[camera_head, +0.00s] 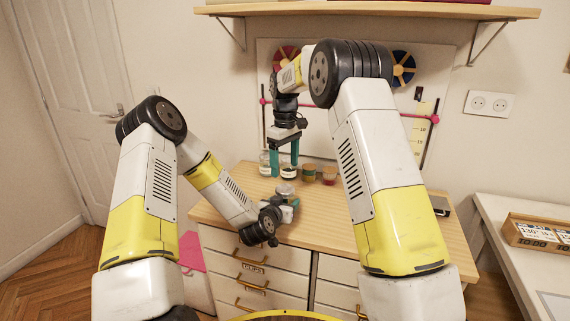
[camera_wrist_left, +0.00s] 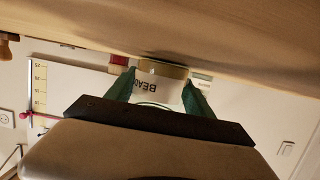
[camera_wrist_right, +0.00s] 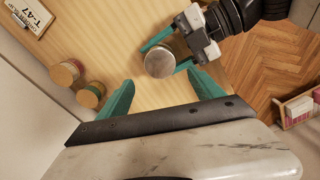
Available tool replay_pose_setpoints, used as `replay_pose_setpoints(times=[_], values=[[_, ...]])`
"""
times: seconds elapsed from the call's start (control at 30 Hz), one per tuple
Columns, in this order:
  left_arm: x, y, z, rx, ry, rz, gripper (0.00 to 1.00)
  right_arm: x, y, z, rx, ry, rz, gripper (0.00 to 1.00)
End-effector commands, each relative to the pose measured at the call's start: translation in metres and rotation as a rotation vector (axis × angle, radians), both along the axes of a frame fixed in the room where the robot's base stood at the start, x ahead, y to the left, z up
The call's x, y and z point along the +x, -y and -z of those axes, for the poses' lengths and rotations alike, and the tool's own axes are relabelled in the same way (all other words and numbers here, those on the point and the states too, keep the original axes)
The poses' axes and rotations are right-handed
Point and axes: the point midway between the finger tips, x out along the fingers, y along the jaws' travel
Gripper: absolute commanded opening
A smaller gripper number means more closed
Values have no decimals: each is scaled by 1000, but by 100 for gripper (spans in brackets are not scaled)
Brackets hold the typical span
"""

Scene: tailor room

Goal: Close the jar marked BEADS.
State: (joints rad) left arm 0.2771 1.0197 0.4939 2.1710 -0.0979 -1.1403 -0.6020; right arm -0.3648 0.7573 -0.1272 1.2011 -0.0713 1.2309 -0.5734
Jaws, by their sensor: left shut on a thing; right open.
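The jar marked BEADS (camera_wrist_left: 155,88) is clear, with a white label and a tan band near its base. It stands on the wooden dresser top (camera_head: 390,225), and it also shows in the head view (camera_head: 285,190). My left gripper (camera_wrist_left: 159,76) is shut around its sides. From above, in the right wrist view, the jar (camera_wrist_right: 160,62) shows a round brownish-grey top with a pale rim; I cannot tell whether this is a lid or the open mouth. My right gripper (camera_head: 284,168) points down behind the jar, open, with nothing seen between its fingers (camera_wrist_right: 160,80).
Two jars with wooden tops, one greenish (camera_head: 309,172) and one red (camera_head: 329,175), stand at the right of my right gripper. Another clear jar (camera_head: 264,160) stands by its left finger. A clipboard (camera_wrist_right: 30,15) lies farther along the dresser. A shelf (camera_head: 370,11) hangs above.

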Motion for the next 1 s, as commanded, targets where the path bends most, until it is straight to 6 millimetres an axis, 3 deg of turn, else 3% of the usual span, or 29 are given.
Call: replay_pose_setpoints(times=[0.27, 0.7, 1.0], values=[[0, 0, 0, 0, 0, 0, 0, 0, 0, 3, 0, -1, 3, 76], [0, 0, 0, 0, 0, 0, 0, -1, 0, 64, 0, -3, 5, 76], [0, 0, 0, 0, 0, 0, 0, 0, 0, 80, 1, -1, 5, 76]])
